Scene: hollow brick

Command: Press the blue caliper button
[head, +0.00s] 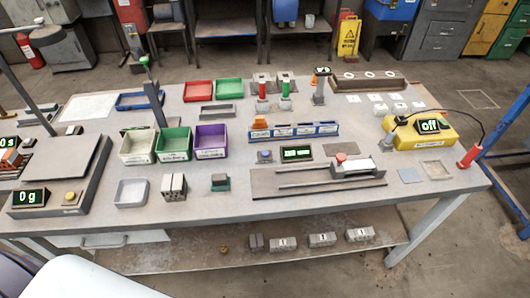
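The blue button (264,154) sits on a small grey block near the middle of the workbench. Directly to its right is a small dark display (296,152) with green characters too small to read. Nothing touches or covers the button. Neither of my grippers is in view.
The workbench (230,203) is crowded. Cream, green (174,144) and purple bins stand left of the button, a blue rack (295,131) behind it. A scale (66,165) reading 0 g is at left, a yellow device (425,134) showing "off" at right. Bricks lie on the lower shelf.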

